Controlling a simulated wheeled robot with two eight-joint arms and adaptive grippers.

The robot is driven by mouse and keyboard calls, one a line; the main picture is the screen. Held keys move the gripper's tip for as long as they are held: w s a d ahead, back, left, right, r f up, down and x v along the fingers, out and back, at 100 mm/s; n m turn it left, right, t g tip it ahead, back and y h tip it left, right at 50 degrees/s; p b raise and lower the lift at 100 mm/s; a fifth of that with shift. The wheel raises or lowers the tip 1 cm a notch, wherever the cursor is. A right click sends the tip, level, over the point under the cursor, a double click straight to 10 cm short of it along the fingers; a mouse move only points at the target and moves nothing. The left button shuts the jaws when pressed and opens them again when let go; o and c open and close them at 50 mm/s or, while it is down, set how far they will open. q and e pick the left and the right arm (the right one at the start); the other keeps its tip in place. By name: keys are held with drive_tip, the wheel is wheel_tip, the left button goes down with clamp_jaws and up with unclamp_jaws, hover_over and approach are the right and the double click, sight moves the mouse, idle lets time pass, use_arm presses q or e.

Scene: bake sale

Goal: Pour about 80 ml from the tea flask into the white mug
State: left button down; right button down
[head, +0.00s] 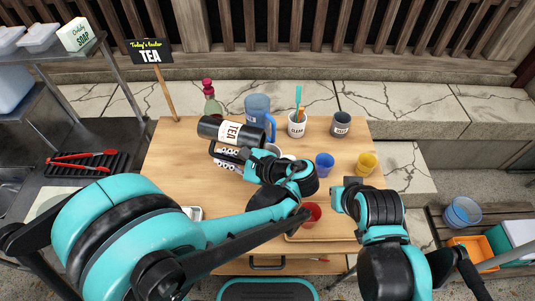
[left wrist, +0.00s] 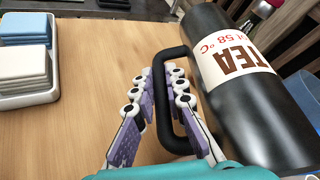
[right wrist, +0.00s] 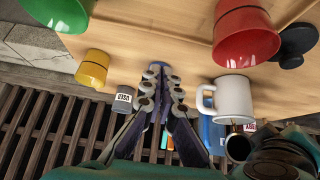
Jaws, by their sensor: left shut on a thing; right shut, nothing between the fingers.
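The black tea flask (head: 215,127) with a white TEA label is tipped close to level above the table, its mouth end toward the right. My left gripper (head: 226,160) is shut on the flask's handle; its purple fingers close on the dark handle (left wrist: 163,100) in the left wrist view. The white mug (right wrist: 235,97) shows in the right wrist view, with a dark round opening close beside its rim. A brown patch shows there; I cannot tell whether it is flowing tea. In the head view my left arm mostly hides the mug. My right gripper (right wrist: 160,75) is shut and empty.
A blue pitcher (head: 257,108) and a CLEAN holder (head: 297,129) stand behind the flask. A grey USED cup (head: 340,126), blue cup (head: 324,166), yellow cup (head: 366,164) and red cup (head: 312,212) stand to the right. A tray (left wrist: 35,98) holds blue and white squares.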

drive_tip(key=shift+f, duration=0.1)
